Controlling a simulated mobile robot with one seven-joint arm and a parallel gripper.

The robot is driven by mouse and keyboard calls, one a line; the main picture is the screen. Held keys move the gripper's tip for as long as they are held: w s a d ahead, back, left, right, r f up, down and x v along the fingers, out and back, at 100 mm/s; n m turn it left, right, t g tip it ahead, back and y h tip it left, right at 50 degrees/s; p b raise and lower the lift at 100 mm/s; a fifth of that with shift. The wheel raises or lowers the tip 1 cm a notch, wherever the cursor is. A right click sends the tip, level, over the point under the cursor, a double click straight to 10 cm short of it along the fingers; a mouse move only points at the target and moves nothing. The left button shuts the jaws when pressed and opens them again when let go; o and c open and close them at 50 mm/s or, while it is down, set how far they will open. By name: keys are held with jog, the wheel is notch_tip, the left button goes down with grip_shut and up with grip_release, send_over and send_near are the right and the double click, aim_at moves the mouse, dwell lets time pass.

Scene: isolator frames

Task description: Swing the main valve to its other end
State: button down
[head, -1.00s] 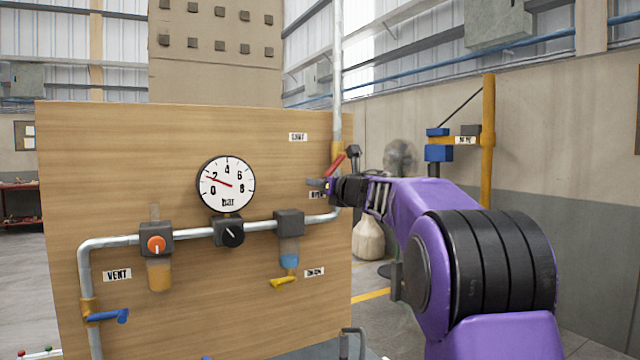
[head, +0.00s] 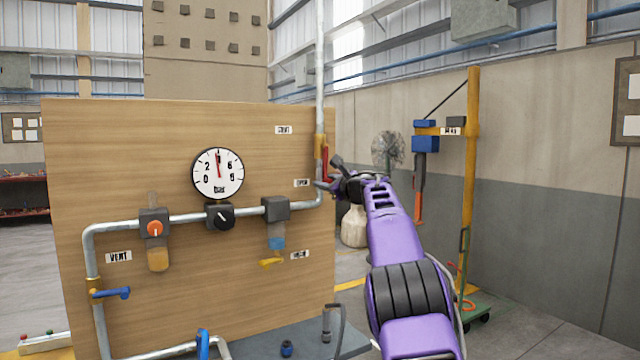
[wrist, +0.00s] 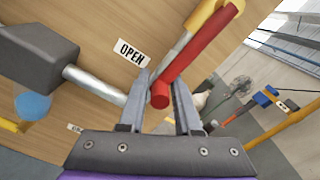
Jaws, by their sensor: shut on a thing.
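The main valve's red lever (head: 325,162) is on the vertical pipe at the right edge of the wooden panel. It now stands nearly upright, in line with the pipe. In the wrist view the red lever (wrist: 198,52) runs from a yellow valve body (wrist: 207,14) at the top down between my fingers. My gripper (wrist: 161,82) is shut on the lever near its free end, beside the OPEN label (wrist: 132,53). In the head view my gripper (head: 326,186) is small and partly hides the lever's lower end.
A round gauge (head: 218,173) on the panel has its needle near 4. A blue vent lever (head: 111,293) is at lower left, and a yellow drain lever (head: 271,262) is below the pipe. A yellow post (head: 472,180) with a blue fixture stands to the right.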

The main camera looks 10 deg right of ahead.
jog(key=shift+r+n, duration=0.3)
jog(key=shift+n, duration=0.1)
jog(key=shift+r, duration=0.1)
jog(key=c, duration=0.8)
grip_release()
jog(key=shift+o, duration=0.2)
jog(key=shift+d+f, duration=0.1)
jog(key=shift+f, duration=0.1)
jog(key=shift+f, duration=0.1)
jog(key=shift+s+d+f+b, duration=0.15)
jog(key=shift+s+d+b, duration=0.15)
jog(key=shift+s+b, duration=0.4)
jog(key=b+v, duration=0.2)
jog(key=v, duration=1.3)
jog(key=shift+s+r+b, duration=0.25)
jog(key=shift+s+b, duration=0.05)
jog(key=shift+s, duration=0.1)
jog(key=shift+d, duration=0.1)
